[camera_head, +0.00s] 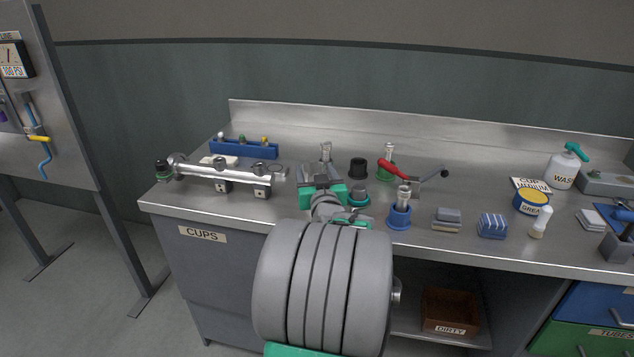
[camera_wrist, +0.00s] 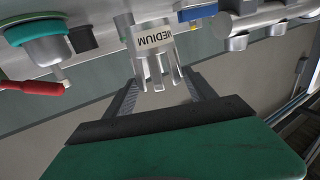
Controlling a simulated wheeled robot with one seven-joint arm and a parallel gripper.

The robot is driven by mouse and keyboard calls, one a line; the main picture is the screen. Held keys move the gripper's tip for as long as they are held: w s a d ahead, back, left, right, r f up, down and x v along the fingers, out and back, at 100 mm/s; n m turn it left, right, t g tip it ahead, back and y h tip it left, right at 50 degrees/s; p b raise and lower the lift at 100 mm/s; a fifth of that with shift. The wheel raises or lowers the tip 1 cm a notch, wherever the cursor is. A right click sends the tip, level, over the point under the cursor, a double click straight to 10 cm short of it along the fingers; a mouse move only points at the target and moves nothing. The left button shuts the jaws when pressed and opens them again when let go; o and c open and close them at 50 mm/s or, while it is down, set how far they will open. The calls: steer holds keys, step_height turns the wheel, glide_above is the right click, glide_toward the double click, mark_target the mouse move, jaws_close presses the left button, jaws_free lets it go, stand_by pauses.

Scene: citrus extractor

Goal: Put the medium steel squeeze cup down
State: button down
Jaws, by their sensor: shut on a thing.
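The medium steel squeeze cup (camera_wrist: 153,45) has a white label reading MEDIUM and several prongs. In the wrist view it sits between the two fingers of my gripper (camera_wrist: 162,80), which is shut on it. In the head view the cup (camera_head: 326,152) stands up above my gripper (camera_head: 322,172), over the back middle of the steel bench (camera_head: 290,222). My gripper and arm hide the bench below it, so I cannot tell whether the cup touches anything. A card (camera_head: 530,184) at the right reads CUP MEDIUM.
A steel tube assembly (camera_head: 225,173) and blue rack (camera_head: 245,149) lie left.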

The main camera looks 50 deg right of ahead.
steer(key=shift+f, duration=1.45)
steer(key=shift+f+b, duration=0.2)
steer(key=shift+b, duration=0.2)
steer(key=shift+c, duration=1.5)
jaws_free()
steer(key=shift+f, duration=0.1)
